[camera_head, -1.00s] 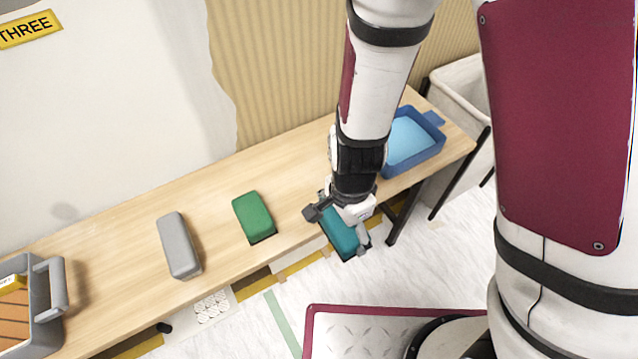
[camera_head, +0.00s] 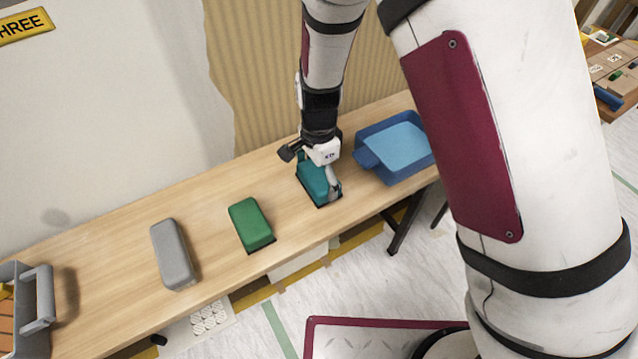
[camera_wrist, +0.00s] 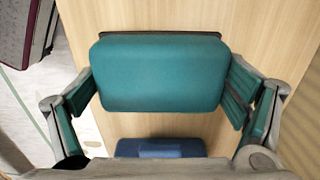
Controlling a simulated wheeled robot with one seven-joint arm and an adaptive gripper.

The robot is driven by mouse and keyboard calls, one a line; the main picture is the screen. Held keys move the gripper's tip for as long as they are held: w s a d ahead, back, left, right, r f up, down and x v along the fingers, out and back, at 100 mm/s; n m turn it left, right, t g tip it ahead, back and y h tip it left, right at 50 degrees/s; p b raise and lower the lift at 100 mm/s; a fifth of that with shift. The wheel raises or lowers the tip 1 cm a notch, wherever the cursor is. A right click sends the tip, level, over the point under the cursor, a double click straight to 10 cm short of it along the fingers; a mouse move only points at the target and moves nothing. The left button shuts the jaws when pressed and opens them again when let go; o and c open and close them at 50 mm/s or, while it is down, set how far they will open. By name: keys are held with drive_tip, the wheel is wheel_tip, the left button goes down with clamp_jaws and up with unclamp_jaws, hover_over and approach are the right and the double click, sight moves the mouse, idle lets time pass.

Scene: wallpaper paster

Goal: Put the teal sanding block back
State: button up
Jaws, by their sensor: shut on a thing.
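The teal sanding block (camera_head: 312,180) is at the right part of the long wooden table, with a dark underside edge along its front. My gripper (camera_head: 314,172) is shut on it from above, one finger on each side. In the wrist view the teal block (camera_wrist: 160,72) lies between the two teal-padded fingers, with a dark rim along its far edge and bare wood beyond it. I cannot tell whether the block touches the table.
A green block (camera_head: 250,222) and a grey block (camera_head: 172,252) lie to the left on the table (camera_head: 110,240). A blue tray (camera_head: 366,158) with a light blue inside is close on the right. A grey handled container (camera_head: 38,300) stands at the far left. Bare wood lies between the blocks.

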sight(319, 185)
drive_tip(key=shift+s+f, duration=0.15)
drive_tip(key=shift+f, duration=1.2)
drive_tip(key=o, duration=0.9)
drive_tip(key=shift+f+b, duration=0.2)
drive_tip(key=shift+b, duration=0.45)
wheel_tip(319, 185, up, 14)
drive_tip(key=p, duration=0.4)
drive_tip(key=shift+s+d+p, duration=0.1)
drive_tip(key=shift+s+p, duration=0.05)
drive_tip(key=shift+p, duration=0.2)
